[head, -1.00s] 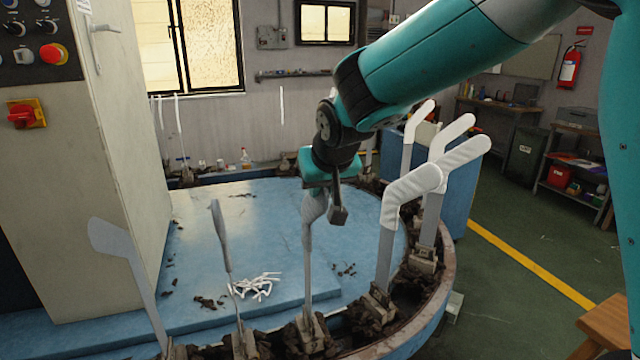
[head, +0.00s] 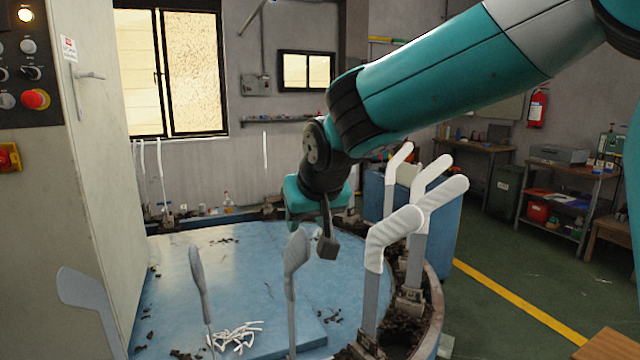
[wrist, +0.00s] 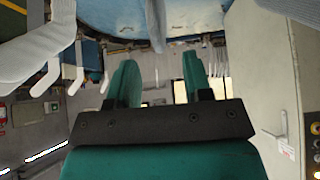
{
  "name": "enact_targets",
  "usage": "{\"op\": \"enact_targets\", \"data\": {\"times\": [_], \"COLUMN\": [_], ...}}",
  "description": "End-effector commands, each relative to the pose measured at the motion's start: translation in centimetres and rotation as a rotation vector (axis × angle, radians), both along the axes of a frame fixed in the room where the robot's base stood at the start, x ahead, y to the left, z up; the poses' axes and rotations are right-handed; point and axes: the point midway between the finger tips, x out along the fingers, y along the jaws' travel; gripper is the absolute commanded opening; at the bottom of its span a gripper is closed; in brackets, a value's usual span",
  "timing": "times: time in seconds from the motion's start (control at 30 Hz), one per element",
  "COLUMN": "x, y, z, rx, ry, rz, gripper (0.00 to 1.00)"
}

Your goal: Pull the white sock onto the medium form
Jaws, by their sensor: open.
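Several grey foot-shaped forms stand on the ring. A bare broad one (head: 85,292) is at the left, a narrow one (head: 197,272) right of it, and another grey one (head: 293,255) near the middle. I cannot tell which is the medium form. White socks cover several forms at the right, the nearest being one white sock (head: 390,235); covered forms also show at the left of the wrist view (wrist: 35,55). Loose white strips (head: 237,335) lie on the blue top. My gripper (head: 305,222) is open and empty above and behind the middle form; its two fingers show apart in the wrist view (wrist: 160,75).
A tall grey cabinet (head: 100,180) with red buttons stands at the left. The ring's rusty rim (head: 436,310) curves round the right, with dark debris along it. The blue platform (head: 200,262) is mostly clear. Workbenches stand at the far right.

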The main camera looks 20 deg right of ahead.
Motion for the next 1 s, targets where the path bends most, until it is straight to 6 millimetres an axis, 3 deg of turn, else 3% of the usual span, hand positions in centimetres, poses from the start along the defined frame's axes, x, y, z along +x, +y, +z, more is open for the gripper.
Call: {"op": "enact_targets", "data": {"times": [0.3, 0.5, 1.0], "x": [-4.9, -6.7, -7.3], "y": [0.1, 0.0, 0.0], "z": [6.6, 9.0, 9.8], "rx": [0.003, 0.001, 0.000], "ry": [-0.004, -0.002, 0.001], "rz": [0.003, 0.001, 0.000], "gripper": [0.46, 0.46, 0.46]}}
